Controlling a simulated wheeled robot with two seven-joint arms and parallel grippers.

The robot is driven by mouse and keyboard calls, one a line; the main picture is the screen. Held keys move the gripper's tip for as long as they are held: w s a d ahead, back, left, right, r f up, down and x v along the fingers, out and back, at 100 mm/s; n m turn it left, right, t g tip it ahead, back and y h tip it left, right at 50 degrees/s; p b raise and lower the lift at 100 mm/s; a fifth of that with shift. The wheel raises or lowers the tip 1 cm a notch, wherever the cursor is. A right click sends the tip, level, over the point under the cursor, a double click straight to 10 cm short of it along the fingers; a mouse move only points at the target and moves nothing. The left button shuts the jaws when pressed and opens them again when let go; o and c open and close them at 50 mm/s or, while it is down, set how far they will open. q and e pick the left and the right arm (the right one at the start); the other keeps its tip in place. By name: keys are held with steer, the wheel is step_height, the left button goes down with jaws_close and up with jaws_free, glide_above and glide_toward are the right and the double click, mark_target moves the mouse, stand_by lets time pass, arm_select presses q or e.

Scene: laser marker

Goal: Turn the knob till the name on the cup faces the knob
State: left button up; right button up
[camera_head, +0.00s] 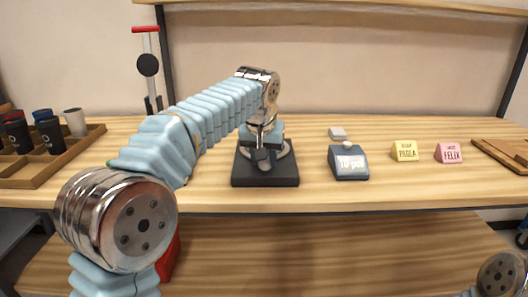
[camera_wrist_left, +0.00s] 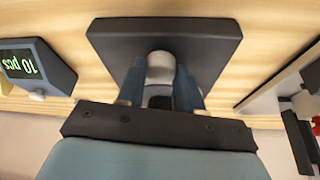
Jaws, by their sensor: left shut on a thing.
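A dark square base (camera_head: 265,180) stands on the table in the middle of the head view, with silvery curved parts on top. It also shows in the left wrist view (camera_wrist_left: 115,38). My left gripper (camera_head: 264,150) reaches down over it. In the left wrist view its two blue fingers (camera_wrist_left: 160,92) close on either side of a small light grey rounded part (camera_wrist_left: 160,66), which appears to be the knob. I cannot make out a cup on the base, nor any name. My arm and gripper hide much of the fixture. My right gripper is out of view.
A blue-grey block (camera_head: 348,162) reading "10 pcs" stands right of the base. A yellow name block (camera_head: 404,151) and pink name block (camera_head: 449,153) stand further right. A wooden tray (camera_head: 35,180) with several cups is at the left. The front table edge is clear.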

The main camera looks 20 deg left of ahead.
arm_select(q)
steer(key=shift+d+n+y+p, duration=0.15)
steer(key=shift+n+y+p, duration=0.7)
steer(key=shift+n, duration=1.45)
steer(key=shift+g, duration=0.3)
steer(key=o, duration=1)
steer(key=v, duration=1.3)
steer(key=shift+s+d+r, duration=0.1)
steer(key=shift+r, duration=0.3)
